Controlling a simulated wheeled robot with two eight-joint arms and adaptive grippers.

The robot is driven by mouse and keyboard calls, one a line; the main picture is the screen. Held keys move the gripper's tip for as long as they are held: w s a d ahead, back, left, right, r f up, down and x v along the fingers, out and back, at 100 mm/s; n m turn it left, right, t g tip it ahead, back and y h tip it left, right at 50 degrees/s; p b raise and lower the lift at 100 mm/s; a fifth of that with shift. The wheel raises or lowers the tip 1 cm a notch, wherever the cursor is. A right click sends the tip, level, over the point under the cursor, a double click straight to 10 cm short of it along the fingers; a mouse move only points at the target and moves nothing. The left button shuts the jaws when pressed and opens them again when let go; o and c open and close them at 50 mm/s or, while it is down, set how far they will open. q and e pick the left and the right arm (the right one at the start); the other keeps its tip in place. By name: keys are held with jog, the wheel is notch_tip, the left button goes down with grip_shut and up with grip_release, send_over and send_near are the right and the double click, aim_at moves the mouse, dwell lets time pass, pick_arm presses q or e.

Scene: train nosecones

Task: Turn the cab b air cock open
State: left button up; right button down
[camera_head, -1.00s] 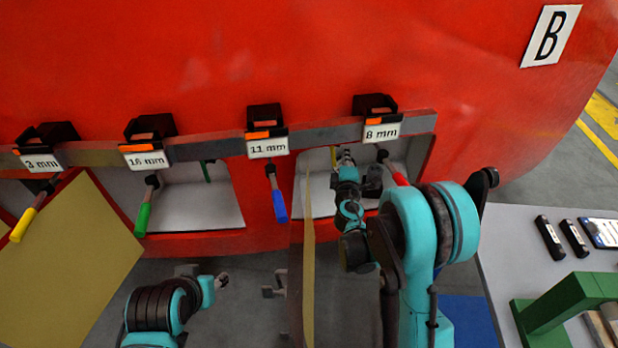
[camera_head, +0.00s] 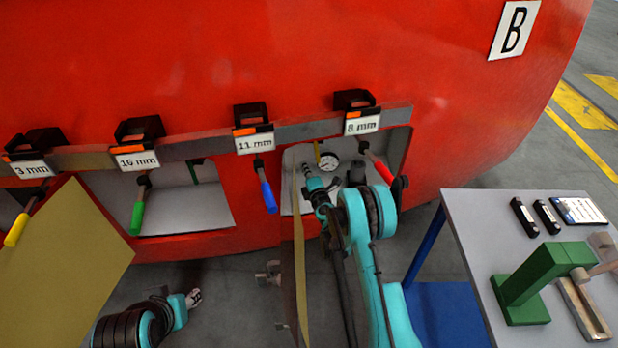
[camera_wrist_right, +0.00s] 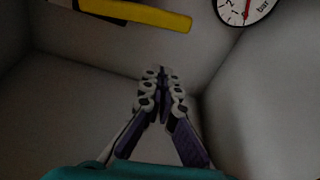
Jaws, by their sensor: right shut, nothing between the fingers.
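My right gripper (camera_head: 305,168) is inside the compartment. In the wrist view its fingers (camera_wrist_right: 162,82) are together and empty, below the handle and apart from it. My left gripper (camera_head: 194,298) is low at the left, away from the nosecone; its finger state is unclear.
A round gauge (camera_head: 328,161) is beside the yellow handle, also in the wrist view (camera_wrist_right: 244,8). An open tan door panel (camera_head: 301,255) stands close left of my right arm. Coloured tools hang from labelled holders above. A table (camera_head: 465,225) with a green fixture (camera_head: 540,285) is at right.

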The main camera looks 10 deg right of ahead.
aim_at(317, 149)
pick_arm(q)
notch_tip(317, 149, down, 2)
jog(key=shift+f+b, duration=0.1)
jog(key=shift+b, duration=0.75)
pick_arm(e)
jog(key=d, duration=0.3)
jog(key=shift+w+d+r, duration=0.3)
jog(key=shift+w+d, duration=0.05)
jog(key=shift+w, duration=0.05)
